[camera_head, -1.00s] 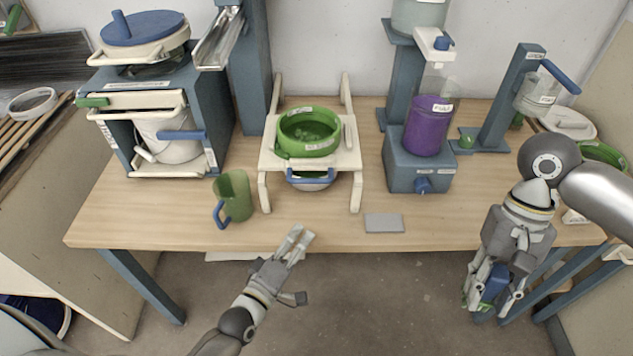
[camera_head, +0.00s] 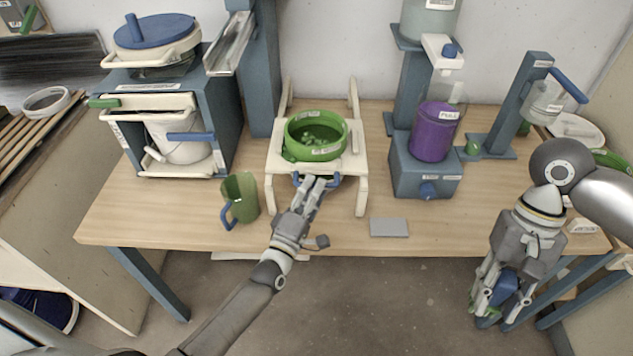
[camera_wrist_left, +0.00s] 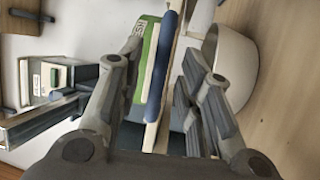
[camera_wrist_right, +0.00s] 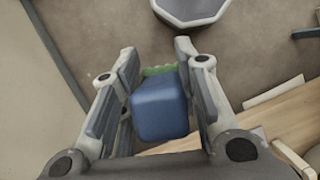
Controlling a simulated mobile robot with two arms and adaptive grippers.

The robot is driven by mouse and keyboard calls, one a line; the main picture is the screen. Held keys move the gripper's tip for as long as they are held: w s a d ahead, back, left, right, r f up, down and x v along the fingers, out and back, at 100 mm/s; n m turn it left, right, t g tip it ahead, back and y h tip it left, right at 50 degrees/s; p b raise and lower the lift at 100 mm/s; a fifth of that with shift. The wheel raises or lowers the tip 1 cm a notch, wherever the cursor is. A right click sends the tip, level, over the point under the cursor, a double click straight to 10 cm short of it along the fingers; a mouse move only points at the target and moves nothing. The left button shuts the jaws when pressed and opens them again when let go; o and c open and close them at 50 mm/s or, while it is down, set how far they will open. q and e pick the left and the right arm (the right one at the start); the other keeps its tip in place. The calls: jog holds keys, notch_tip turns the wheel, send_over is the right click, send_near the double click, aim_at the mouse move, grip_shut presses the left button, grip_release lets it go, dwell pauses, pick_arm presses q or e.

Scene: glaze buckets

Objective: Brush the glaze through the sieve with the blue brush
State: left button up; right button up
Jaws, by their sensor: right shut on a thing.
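The green sieve (camera_head: 317,150) sits on a cream stand (camera_head: 362,160), with some green glaze inside. A blue handle bar (camera_wrist_left: 164,65) runs along the stand's front below the sieve. My left gripper (camera_head: 318,182) is at this bar. In the left wrist view its fingers are apart, with the bar between them and no clear grip. A pale bowl (camera_wrist_left: 232,65) shows under the stand in that view. My right gripper (camera_head: 492,312) is shut on the blue brush (camera_wrist_right: 160,108), off the table's front right. The brush's green bristles (camera_wrist_right: 158,70) show beyond its blue block.
A green jug (camera_head: 241,200) stands left of the stand, near my left arm. A grey tile (camera_head: 389,228) lies at the table's front. A blue-grey dispenser with a purple container (camera_head: 434,132) stands right of the stand. A blue-grey cabinet with a white bucket (camera_head: 180,138) stands left.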

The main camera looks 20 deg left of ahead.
pick_arm(q)
jog(key=shift+x, duration=1.05)
jog(key=shift+s, duration=0.1)
grip_shut()
